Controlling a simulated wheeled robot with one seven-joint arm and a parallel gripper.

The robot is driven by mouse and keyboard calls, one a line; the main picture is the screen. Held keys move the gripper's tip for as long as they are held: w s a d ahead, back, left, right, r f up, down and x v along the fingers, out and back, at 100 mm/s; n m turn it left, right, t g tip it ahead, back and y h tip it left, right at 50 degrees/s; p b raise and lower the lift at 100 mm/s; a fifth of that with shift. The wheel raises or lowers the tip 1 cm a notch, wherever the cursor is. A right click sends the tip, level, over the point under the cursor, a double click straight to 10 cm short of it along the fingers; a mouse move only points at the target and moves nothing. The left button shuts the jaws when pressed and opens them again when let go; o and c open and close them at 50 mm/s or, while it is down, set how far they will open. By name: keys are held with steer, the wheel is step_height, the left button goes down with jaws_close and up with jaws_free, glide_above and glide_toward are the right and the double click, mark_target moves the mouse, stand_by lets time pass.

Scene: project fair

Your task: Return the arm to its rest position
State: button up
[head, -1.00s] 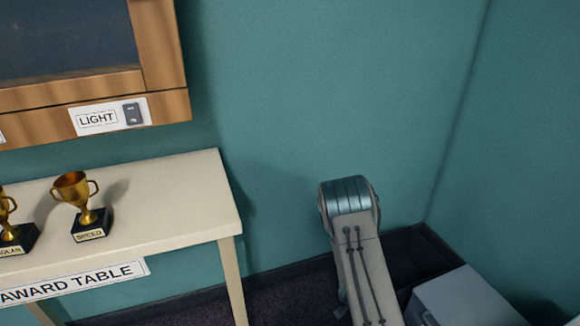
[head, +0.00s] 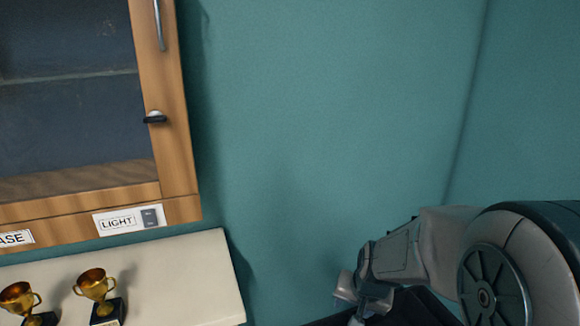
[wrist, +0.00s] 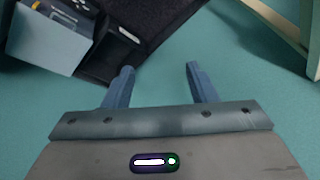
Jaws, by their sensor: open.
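My gripper (wrist: 160,78) shows in the wrist view with its two fingers apart and nothing between them. In the head view my arm reaches in from the right edge, and my gripper (head: 362,300) is at its left end, low in the picture, right of the award table and in front of the teal wall. The fingertips are small and partly cut off there.
The pale award table (head: 190,275) bears gold trophies (head: 95,285) at lower left. A wooden wall cabinet (head: 172,140) with a LIGHT switch (head: 149,217) hangs above it. A grey-blue box (wrist: 45,38) shows at upper left in the wrist view. The wall between cabinet and arm is clear.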

steer(key=s+r+n+g+p, duration=0.1)
steer(key=s+r+n+p, duration=0.2)
steer(key=s+r, duration=1.2)
steer(key=p, duration=0.3)
steer(key=shift+s+d+r+n+h, duration=0.15)
steer(key=shift+d+r+n+h, duration=0.2)
steer(key=shift+r+n+h, duration=0.05)
